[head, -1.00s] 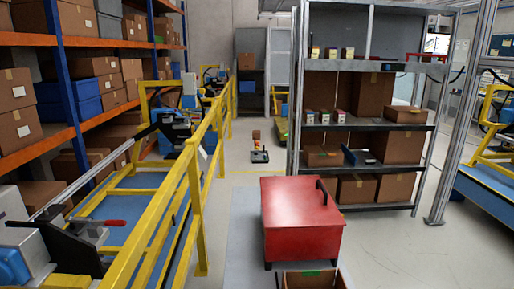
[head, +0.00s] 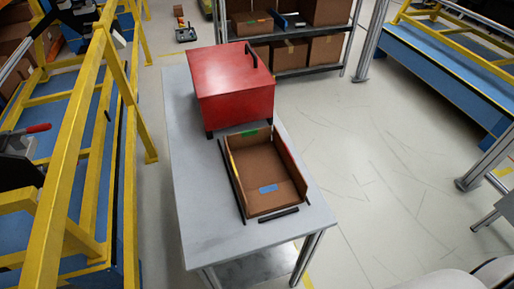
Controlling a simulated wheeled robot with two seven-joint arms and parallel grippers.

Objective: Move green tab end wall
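A brown open box (head: 262,195) sits on a grey table (head: 195,215). A green tab (head: 249,134) shows at its far end wall (head: 247,141), close to a red lidded box. A blue tab (head: 268,188) shows inside, toward the near end. The right side wall (head: 289,158) stands up, and the left edge has a yellow and red strip. Black strips lie along the left side and by the near end (head: 278,215). Neither of my grippers is in view.
The red box (head: 231,85) with a black handle stands at the table's far end. A yellow railing (head: 75,140) runs along the left. Dark shelving (head: 292,40) stands behind. The floor (head: 370,150) right of the table is mostly open.

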